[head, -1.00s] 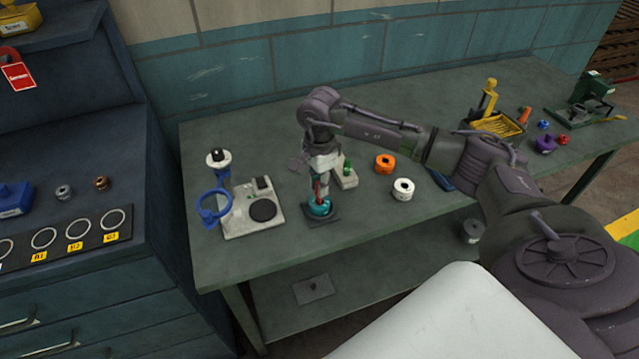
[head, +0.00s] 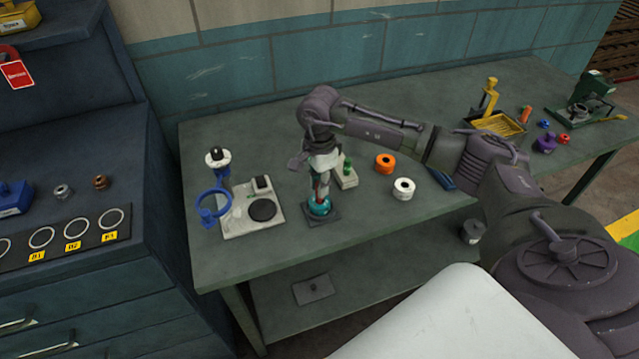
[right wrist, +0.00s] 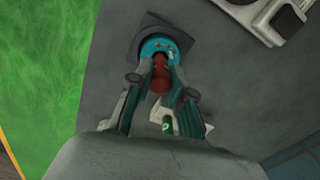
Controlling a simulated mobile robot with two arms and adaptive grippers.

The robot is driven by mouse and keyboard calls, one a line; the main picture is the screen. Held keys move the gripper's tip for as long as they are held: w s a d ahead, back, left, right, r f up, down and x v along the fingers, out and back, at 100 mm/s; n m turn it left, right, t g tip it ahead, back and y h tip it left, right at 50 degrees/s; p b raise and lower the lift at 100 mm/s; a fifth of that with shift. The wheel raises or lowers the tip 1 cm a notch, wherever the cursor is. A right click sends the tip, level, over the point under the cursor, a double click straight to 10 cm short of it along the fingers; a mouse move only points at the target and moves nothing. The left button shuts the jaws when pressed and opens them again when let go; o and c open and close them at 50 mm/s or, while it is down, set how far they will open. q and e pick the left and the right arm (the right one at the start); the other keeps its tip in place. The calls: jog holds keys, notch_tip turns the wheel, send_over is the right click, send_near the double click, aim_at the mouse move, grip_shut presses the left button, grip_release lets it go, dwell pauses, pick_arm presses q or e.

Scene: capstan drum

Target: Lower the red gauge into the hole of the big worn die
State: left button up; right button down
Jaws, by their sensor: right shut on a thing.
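The teal die (head: 320,208), a thick ring, lies on a dark square pad (head: 334,219) near the front of the bench. It also shows near the top of the right wrist view (right wrist: 153,47). My right gripper (head: 319,188) points down over it, shut on the red gauge (right wrist: 160,74). The gauge is upright, with its lower end at the die's hole. The fingers and gauge hide much of the hole, so I cannot tell how deep the end sits. My left gripper is not in view.
A pale plate with a black disc (head: 263,210) and a blue ring stand (head: 213,205) are left of the die. A small block with a green piece (head: 347,172) stands close behind. Orange (head: 385,162) and white (head: 403,189) rings lie to the right. The bench front is clear.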

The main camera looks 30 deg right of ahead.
jog(key=shift+f+b, duration=0.95)
jog(key=shift+b, duration=0.95)
dwell(3.3)
jog(key=shift+b, duration=0.35)
dwell(0.5)
dwell(0.5)
jog(key=c, duration=1)
grip_release()
notch_tip(320, 180, up, 12)
